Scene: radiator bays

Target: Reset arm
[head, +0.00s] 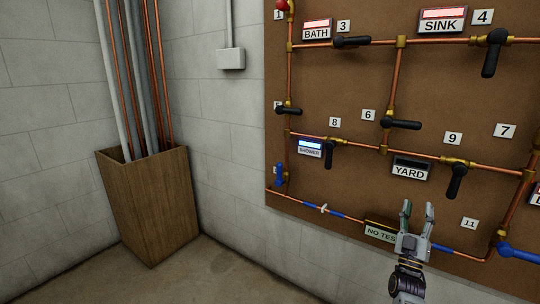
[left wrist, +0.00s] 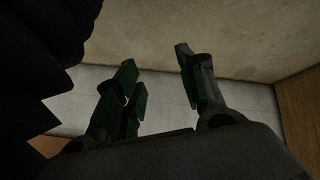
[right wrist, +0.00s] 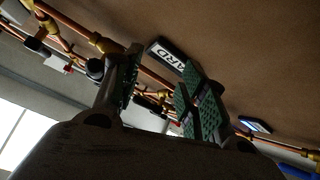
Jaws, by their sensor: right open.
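My right gripper (head: 417,212) is in front of the lower part of the brown pipe board (head: 345,95). It points up, its two fingers stand apart, and nothing is between them. It overlaps part of the "NO TES..." plate (head: 379,231) in the head view. In the right wrist view its green-padded fingers (right wrist: 160,95) are spread, with the YARD plate (right wrist: 166,55) behind them. My left gripper (left wrist: 160,85) shows only in the left wrist view. Its fingers are apart and empty, before a dim pale wall.
Copper pipes with black-handled valves (head: 456,182) and labels cover the board. A blue-handled valve (head: 518,252) is at lower right. A wooden bin (head: 153,205) with upright pipes stands in the corner. The floor (head: 215,275) in front is bare.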

